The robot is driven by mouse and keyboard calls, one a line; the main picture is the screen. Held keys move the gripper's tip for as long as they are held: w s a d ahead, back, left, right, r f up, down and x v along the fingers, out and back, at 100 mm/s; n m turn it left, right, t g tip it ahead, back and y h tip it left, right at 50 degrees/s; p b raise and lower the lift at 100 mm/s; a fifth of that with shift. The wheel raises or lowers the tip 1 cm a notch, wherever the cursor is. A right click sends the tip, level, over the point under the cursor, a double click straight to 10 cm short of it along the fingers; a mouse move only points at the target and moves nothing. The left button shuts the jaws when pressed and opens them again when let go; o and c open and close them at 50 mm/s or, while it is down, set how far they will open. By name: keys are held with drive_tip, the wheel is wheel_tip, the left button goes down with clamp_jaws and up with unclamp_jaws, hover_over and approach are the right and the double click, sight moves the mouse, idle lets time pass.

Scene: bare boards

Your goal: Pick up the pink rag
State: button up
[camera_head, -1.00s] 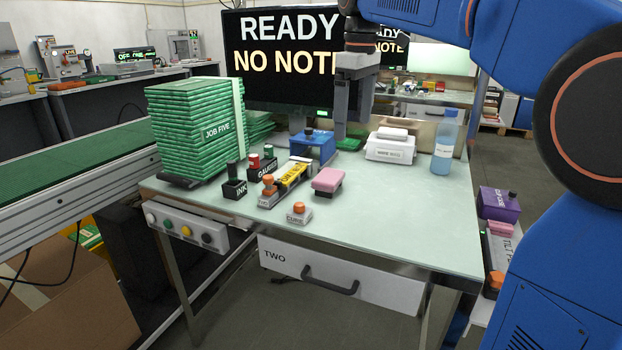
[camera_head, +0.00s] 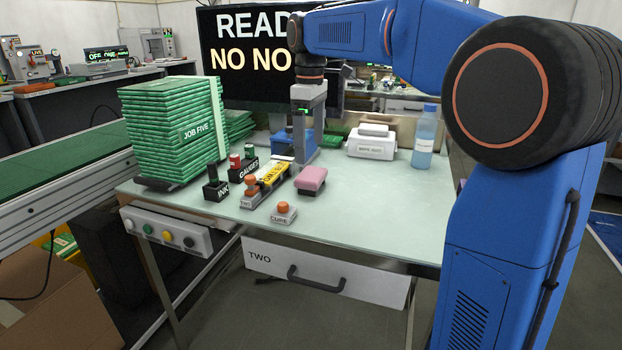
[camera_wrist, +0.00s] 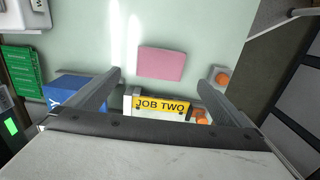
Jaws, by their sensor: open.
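The pink rag (camera_head: 311,180) is a folded, block-like pad near the middle of the pale green table (camera_head: 380,205). In the wrist view the rag (camera_wrist: 161,64) lies flat as a pink rectangle, ahead of my jaws and roughly centred between them. My gripper (camera_head: 304,155) points down over the table, behind the rag in the head view. In the wrist view my gripper (camera_wrist: 166,72) has its two fingers wide apart with nothing between them. The gripper looks above the table; its exact height is unclear.
Beside the rag are the yellow-labelled JOB TWO holder (camera_head: 268,178), an orange-knobbed CUBE block (camera_head: 284,212) and a blue box (camera_wrist: 78,88). A green stack (camera_head: 172,135) stands left, a bottle (camera_head: 424,140) back right. The table's right front is clear.

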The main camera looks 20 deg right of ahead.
sight(310, 173)
drive_tip(key=shift+f, duration=3.8)
drive_tip(key=c, duration=1.1)
